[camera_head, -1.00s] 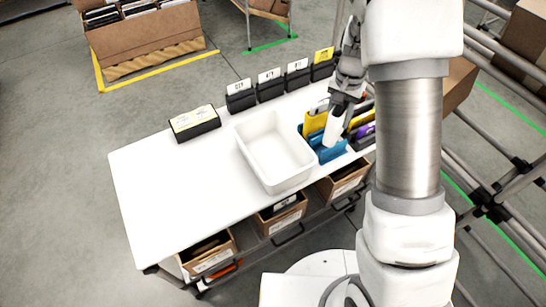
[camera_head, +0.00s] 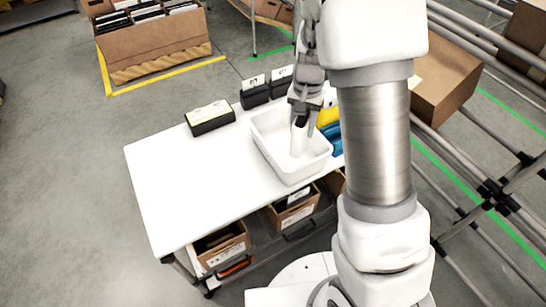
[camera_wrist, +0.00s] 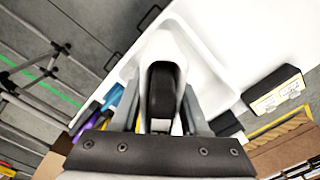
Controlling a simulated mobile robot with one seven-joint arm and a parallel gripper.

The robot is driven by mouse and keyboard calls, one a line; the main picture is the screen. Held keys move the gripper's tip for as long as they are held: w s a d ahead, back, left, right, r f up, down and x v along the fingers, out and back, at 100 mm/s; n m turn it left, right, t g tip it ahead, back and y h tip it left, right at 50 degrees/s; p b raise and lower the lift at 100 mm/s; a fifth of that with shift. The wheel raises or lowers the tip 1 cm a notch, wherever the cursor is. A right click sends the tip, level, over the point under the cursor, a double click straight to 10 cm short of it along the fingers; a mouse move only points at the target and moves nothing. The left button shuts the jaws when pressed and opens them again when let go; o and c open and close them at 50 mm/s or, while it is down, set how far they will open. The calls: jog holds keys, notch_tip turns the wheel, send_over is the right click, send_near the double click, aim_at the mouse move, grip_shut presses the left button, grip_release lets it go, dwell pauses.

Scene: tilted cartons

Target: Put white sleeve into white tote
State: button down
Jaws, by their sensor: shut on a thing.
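The white sleeve (camera_head: 298,141) hangs below my gripper (camera_head: 300,114), which is shut on it. It is tilted slightly and over the inside of the white tote (camera_head: 266,150). I cannot tell from the head view whether its lower end touches the tote's floor. In the wrist view, the white sleeve (camera_wrist: 160,45) sits between the fingers of my gripper (camera_wrist: 162,118), with a dark part in its middle. The tote's pale wall (camera_wrist: 207,62) shows behind it. The tote stands upright on the white table.
A blue holder (camera_head: 333,133) with a yellow item (camera_head: 327,116) stands right of the tote, partly hidden by my arm. A black box with a pale label (camera_head: 210,117) and black card holders (camera_head: 255,94) line the table's back. The table's left part (camera_head: 180,180) is clear.

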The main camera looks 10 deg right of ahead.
jog(key=shift+w+r+m, duration=0.15)
jog(key=shift+w+m, duration=0.25)
jog(key=shift+m, duration=0.3)
jog(key=shift+w+m+b, duration=0.45)
jog(key=shift+m+b, duration=0.4)
jog(key=shift+m, duration=0.35)
jog(key=shift+w+f+m+b, duration=0.25)
jog(key=shift+f+m+b, duration=0.15)
jog(key=shift+m, duration=0.1)
jog(key=m+b, duration=0.1)
jog(key=f+m, duration=0.1)
jog(key=w+f+b, duration=0.1)
jog(key=shift+d+f+m+b, duration=0.2)
jog(key=shift+d+m+b, duration=0.1)
jog(key=shift+m+b, duration=0.1)
notch_tip(320, 180, down, 10)
jog(key=shift+b, duration=1.05)
jog(key=shift+f, duration=0.2)
jog(key=shift+c, duration=2.1)
grip_release()
